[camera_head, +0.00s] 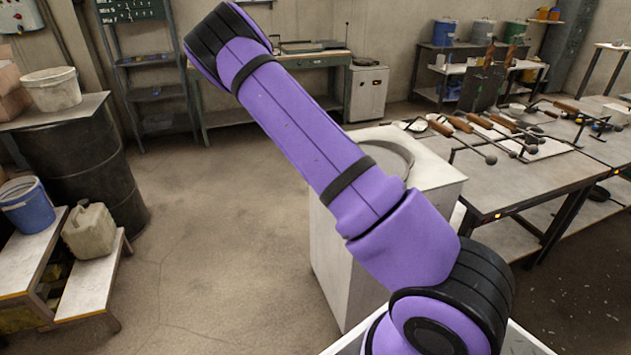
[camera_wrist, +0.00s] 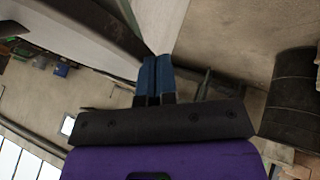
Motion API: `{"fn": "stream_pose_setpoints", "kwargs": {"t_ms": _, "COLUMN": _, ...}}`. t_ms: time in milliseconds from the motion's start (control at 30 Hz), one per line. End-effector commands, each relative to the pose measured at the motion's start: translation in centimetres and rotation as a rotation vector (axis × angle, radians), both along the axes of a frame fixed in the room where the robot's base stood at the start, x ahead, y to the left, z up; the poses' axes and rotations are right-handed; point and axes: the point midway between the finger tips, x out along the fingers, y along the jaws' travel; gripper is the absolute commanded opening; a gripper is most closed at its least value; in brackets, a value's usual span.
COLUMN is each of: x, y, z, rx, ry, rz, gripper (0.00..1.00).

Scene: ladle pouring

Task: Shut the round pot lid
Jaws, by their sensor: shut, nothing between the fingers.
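A white box-shaped unit (camera_head: 435,172) stands in the middle of the head view. A round grey rim (camera_head: 403,150) shows on its top, partly hidden behind my purple arm. I cannot make out a separate lid, or tell whether the round opening is covered. My gripper (camera_wrist: 155,62) shows in the wrist view as two blue fingers side by side, shut and empty. It is not visible in the head view. A pale flat surface (camera_wrist: 160,22) lies beyond the fingertips in the wrist view; I cannot tell which object it belongs to.
A work table (camera_head: 530,180) with several wooden-handled ladles stands right of the white unit. A black drum (camera_head: 75,170), a blue bucket (camera_head: 28,208) and a beige canister (camera_head: 90,232) are at left. A workbench (camera_head: 235,115) stands at the back. The floor at left centre is clear.

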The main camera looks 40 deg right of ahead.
Motion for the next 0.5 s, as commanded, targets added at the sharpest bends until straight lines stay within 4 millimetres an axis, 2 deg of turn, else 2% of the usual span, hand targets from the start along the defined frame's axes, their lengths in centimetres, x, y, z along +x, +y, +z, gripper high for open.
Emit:
{"fn": "stream_pose_setpoints", "kwargs": {"t_ms": 33, "x": -0.6, "y": -1.1, "z": 0.0, "rx": 0.001, "ry": -0.001, "rz": 0.023, "gripper": 0.0}}
{"fn": "stream_pose_setpoints", "kwargs": {"t_ms": 200, "x": -1.9, "y": -3.9, "z": 0.1, "rx": 0.001, "ry": -0.004, "rz": 0.126, "gripper": 0.0}}
{"fn": "stream_pose_setpoints", "kwargs": {"t_ms": 500, "x": -3.5, "y": -8.8, "z": 0.1, "rx": 0.001, "ry": -0.004, "rz": 0.298, "gripper": 0.0}}
